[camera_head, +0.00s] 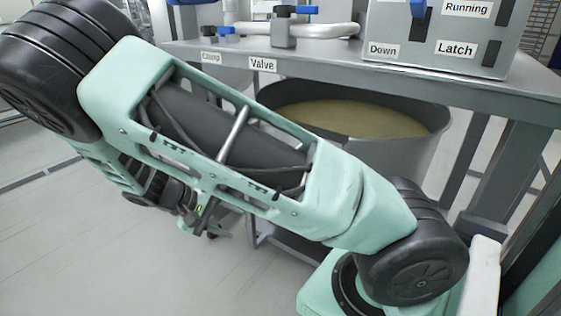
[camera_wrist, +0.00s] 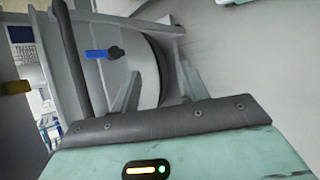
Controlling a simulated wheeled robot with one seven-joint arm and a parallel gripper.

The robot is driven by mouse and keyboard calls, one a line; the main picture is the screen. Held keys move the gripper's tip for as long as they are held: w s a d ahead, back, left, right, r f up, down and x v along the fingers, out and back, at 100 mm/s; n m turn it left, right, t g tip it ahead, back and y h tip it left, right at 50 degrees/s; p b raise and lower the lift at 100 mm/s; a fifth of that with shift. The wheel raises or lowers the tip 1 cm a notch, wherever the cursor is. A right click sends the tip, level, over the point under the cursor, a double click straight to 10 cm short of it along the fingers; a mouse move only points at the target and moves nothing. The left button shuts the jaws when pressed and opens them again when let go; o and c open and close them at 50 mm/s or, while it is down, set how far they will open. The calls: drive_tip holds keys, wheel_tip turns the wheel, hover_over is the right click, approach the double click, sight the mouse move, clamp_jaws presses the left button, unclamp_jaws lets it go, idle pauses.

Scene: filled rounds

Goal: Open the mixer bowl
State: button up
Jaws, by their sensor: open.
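The mixer bowl (camera_head: 395,160) is a large round grey vessel below the metal bench, with a yellowish content inside. My arm crosses in front of it and hides its lower left part. In the head view the fingers cannot be made out.
A grey control box (camera_head: 440,40) on the bench (camera_head: 340,68) carries labels "Running", "Down" and "Latch" and a blue switch. Left of it are pipes with a blue-handled valve (camera_head: 285,25), above "Valve" and "Clamp" labels. Bench legs stand at the right. Floor (camera_head: 60,240) is clear at the lower left.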

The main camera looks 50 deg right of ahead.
drive_tip(key=w+d+r+m+h, duration=0.2)
drive_tip(key=w+d+r+h, duration=0.5)
drive_tip(key=w+d, duration=0.1)
drive_tip(key=x, duration=1.1)
drive_tip(key=p+x, duration=0.1)
drive_tip(key=x, duration=0.5)
drive_tip(key=shift+w+d+f, duration=0.2)
drive_tip(key=shift+w+f, duration=0.1)
drive_tip(key=shift+w, duration=0.05)
clamp_jaws()
drive_tip(key=shift+a, duration=0.15)
